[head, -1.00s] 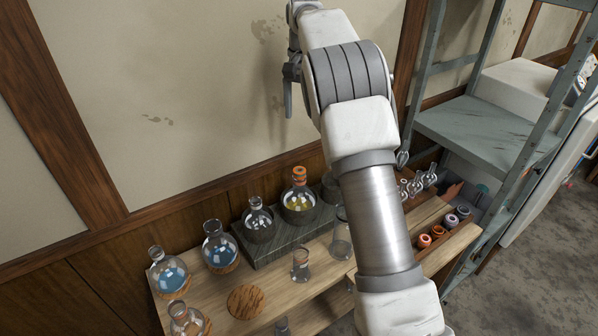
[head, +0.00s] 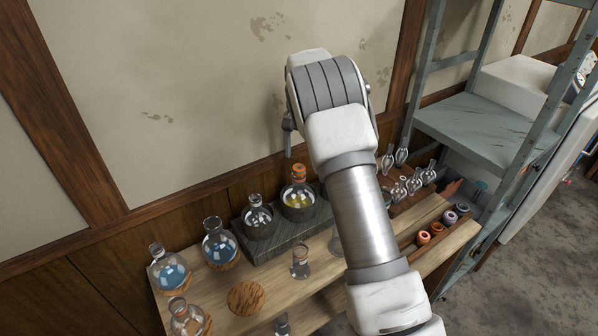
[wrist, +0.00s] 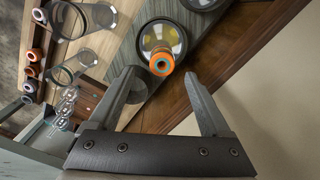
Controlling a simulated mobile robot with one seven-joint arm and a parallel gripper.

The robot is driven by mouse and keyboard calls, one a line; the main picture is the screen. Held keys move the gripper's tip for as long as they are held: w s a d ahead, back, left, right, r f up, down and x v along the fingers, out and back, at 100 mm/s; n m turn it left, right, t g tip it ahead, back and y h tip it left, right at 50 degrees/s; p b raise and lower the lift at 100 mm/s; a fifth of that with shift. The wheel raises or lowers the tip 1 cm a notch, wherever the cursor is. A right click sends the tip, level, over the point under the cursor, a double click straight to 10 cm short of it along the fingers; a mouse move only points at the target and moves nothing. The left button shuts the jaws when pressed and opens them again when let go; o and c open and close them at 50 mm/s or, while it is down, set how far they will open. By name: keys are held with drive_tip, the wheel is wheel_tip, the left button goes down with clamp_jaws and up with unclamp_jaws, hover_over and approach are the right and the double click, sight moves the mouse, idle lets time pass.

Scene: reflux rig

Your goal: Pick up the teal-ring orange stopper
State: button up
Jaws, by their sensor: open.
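The orange stopper (wrist: 161,61) shows a teal ring around its centre in the wrist view. It sits in the neck of a round flask with yellow liquid (wrist: 157,34). In the head view the stopper (head: 299,173) is upright on that flask (head: 298,201), which stands at the dark block. My gripper (wrist: 163,78) is open and empty. In the wrist view the stopper lies between the fingertip directions, just beyond the tips; I see no contact. In the head view my arm hides most of the gripper.
A clear flask (head: 257,218) stands left of the yellow one on the dark block (head: 275,248). Blue-liquid flasks (head: 220,245) stand further left. Other stoppers (head: 423,238) sit in a wooden rack at right. The wall rises close behind, and a metal shelf (head: 480,125) stands right.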

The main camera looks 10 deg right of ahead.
drive_tip(key=f, duration=0.4)
drive_tip(key=shift+a+f+p, duration=0.15)
drive_tip(key=shift+a+p, duration=0.05)
drive_tip(key=shift+p, duration=0.1)
drive_tip(key=c, duration=1.2)
drive_tip(key=shift+r, duration=0.55)
drive_tip(key=r, duration=0.1)
drive_tip(key=d+r+b, duration=0.1)
drive_tip(key=r, duration=0.1)
drive_tip(key=shift+w+r, duration=0.15)
drive_tip(key=shift+r, duration=0.1)
drive_tip(key=w+d+r, duration=0.1)
drive_tip(key=d+r, duration=0.1)
drive_tip(key=d, duration=0.1)
drive_tip(key=w+d+r, duration=0.1)
drive_tip(key=d+r, duration=0.1)
drive_tip(key=d, duration=0.1)
drive_tip(key=w+d+r, duration=0.1)
drive_tip(key=d+r, duration=0.1)
drive_tip(key=d, duration=0.2)
drive_tip(key=shift+d+r, duration=0.1)
drive_tip(key=shift+r, duration=0.1)
drive_tip(key=shift+s, duration=0.1)
